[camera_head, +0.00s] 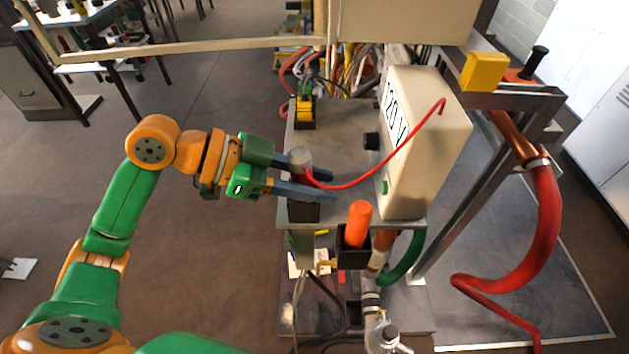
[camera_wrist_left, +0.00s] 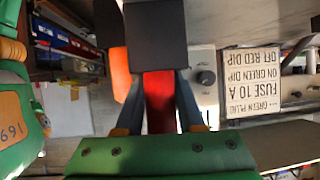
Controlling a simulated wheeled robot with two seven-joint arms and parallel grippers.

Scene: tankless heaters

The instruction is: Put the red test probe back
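The red test probe (camera_head: 298,161) has a grey top and stands about upright at the front left of the metal bench top. My left gripper (camera_head: 318,184) reaches in from the left with a finger on each side of the probe. In the left wrist view the red body (camera_wrist_left: 159,100) fills the gap between the fingers, touching both. A dark holder (camera_head: 303,212) is directly below the probe; I cannot tell whether its tip is inside. My right gripper is not in view.
An orange probe (camera_head: 358,222) stands in a black holder just right of the gripper. A yellow-topped block (camera_head: 305,112) sits at the back of the bench. A thick red hose (camera_head: 540,220) hangs at the right.

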